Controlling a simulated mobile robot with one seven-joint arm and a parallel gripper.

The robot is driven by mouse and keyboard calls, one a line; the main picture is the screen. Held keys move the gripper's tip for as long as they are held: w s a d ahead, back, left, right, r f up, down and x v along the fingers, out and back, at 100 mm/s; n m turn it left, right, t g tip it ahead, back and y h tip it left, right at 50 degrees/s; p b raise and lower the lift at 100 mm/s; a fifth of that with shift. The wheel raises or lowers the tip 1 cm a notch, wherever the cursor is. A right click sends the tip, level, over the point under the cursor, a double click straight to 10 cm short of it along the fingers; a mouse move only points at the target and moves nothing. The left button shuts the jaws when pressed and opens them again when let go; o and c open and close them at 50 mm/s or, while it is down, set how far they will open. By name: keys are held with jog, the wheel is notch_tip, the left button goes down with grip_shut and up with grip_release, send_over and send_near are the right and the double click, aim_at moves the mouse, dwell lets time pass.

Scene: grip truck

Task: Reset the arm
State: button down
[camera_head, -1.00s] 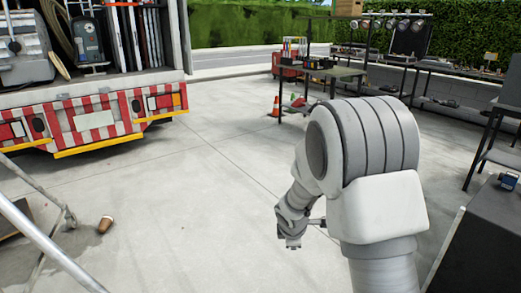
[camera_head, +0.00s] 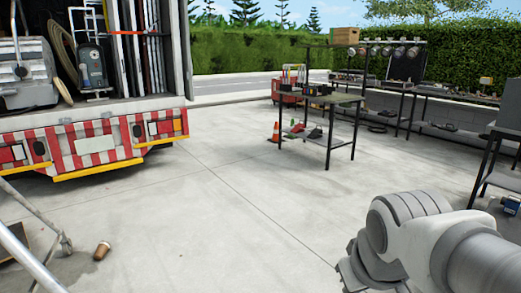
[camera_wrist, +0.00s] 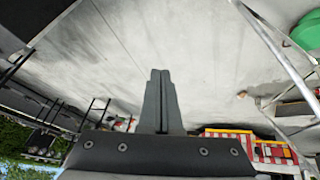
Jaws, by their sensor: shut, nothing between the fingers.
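My gripper (camera_wrist: 160,76) shows in the wrist view with its two dark fingers together and nothing between them. The floor lies beyond the fingertips, and the wrist picture is upside down. In the head view my arm (camera_head: 425,240) is folded low at the bottom right. The gripper itself cannot be seen in the head view. No object is held.
A red-and-white striped truck (camera_head: 95,146) with an open back stands at left. A brown cup (camera_head: 102,250) lies on the floor near metal poles (camera_head: 35,260). A table (camera_head: 335,99) and an orange cone (camera_head: 276,132) stand behind. The middle floor is clear.

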jog(key=s+m, duration=0.3)
jog(key=s, duration=0.3)
notch_tip(320, 180, up, 18)
jog(key=p, duration=1.8)
jog(key=shift+w+a+r+n+y, duration=0.15)
jog(key=shift+w+a+n+y, duration=0.15)
jog(key=shift+a, duration=0.15)
jog(key=shift+a, duration=0.1)
